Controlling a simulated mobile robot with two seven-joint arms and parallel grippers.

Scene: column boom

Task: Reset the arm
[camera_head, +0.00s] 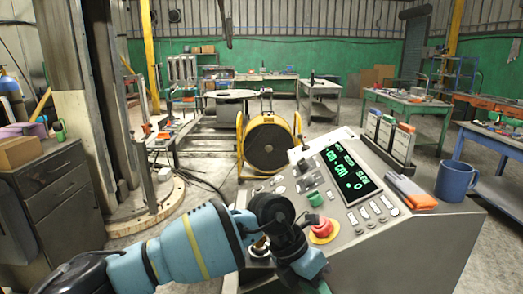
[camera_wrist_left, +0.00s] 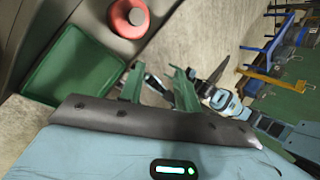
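The grey control console (camera_head: 400,250) stands in front of me with a lit green digital display (camera_head: 350,172). A red mushroom button (camera_head: 322,230) on a yellow base sits on its near left part, with a green knob (camera_head: 315,199) behind it. My left arm reaches in from the left, and its wrist is beside the red button. In the left wrist view, my left gripper (camera_wrist_left: 156,70) has two green fingers standing apart with nothing between them. The red button (camera_wrist_left: 128,17) shows above them, apart from the fingers. My right gripper is not in view.
A tall metal column (camera_head: 80,100) and a grey drawer cabinet (camera_head: 60,205) are at the left. A yellow-framed reel (camera_head: 268,143) stands behind the console.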

